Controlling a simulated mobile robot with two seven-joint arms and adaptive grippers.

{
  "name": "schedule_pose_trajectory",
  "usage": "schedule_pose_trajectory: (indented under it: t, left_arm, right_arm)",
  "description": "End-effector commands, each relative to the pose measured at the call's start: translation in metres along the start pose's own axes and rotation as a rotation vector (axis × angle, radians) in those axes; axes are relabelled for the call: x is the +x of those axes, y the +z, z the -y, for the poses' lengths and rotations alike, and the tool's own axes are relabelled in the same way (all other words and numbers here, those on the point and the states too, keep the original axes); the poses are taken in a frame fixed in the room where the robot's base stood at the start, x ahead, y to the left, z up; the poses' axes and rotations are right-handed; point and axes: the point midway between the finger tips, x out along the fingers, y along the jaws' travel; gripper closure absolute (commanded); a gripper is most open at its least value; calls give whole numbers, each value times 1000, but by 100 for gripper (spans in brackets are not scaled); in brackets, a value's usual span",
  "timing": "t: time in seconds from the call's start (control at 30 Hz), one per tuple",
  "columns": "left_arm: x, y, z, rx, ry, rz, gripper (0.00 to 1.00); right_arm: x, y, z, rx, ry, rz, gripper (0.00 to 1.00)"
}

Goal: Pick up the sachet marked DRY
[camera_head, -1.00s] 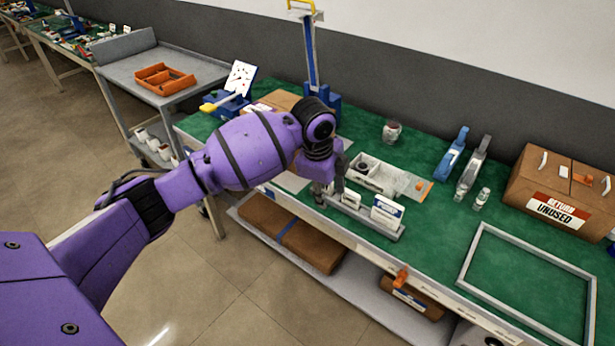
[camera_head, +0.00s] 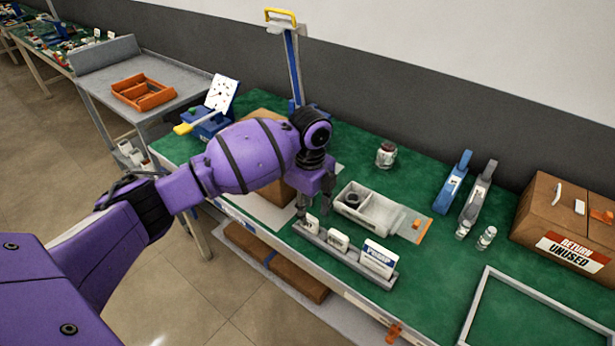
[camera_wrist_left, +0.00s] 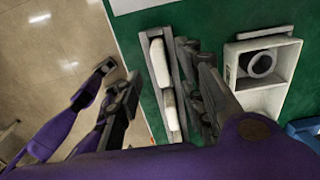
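A narrow grey rack (camera_head: 345,262) stands along the near edge of the green bench. It holds small white sachets upright: a left one (camera_head: 312,223), a middle one (camera_head: 338,240) and a larger one with a blue band (camera_head: 378,258) at the right. I cannot read DRY on any of them. My left gripper (camera_head: 314,207) is at the rack's left end, by the left sachet. In the left wrist view its fingers are spread, with white sachets (camera_wrist_left: 159,64) in the rack showing between them. Contact is not visible.
A white two-part tray (camera_head: 372,212) holding a dark ring lies just behind the rack. A clear bag with an orange strip (camera_head: 421,227) touches its right side. A jar (camera_head: 386,155), clamp-like tools (camera_head: 453,182) and a "RETURN UNUSED" carton (camera_head: 565,225) stand farther back. A grey frame lies right.

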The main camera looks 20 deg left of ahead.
Motion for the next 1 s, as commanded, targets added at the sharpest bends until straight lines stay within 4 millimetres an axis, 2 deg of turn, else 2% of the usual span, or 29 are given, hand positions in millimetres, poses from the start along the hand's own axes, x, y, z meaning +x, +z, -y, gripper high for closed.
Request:
schedule_pose_trajectory:
  t: [0.13,0.33,0.57,0.87,1.0]
  left_arm:
    - [15,0,-1,0,-1,-1,64]
    - [45,0,-1,0,0,0,64]
    - [48,0,-1,1,-2,1,64]
    - [48,1,-1,0,-2,1,100]
    - [48,1,-1,0,-3,1,100]
  right_arm:
    - [-2,4,-4,-7,4,7,60]
    - [-2,-2,-4,-9,3,-4,60]
    - [1,-14,-1,-3,0,-25,60]
    - [1,-13,4,8,-3,-23,60]
    - [1,-10,4,8,-3,-17,60]
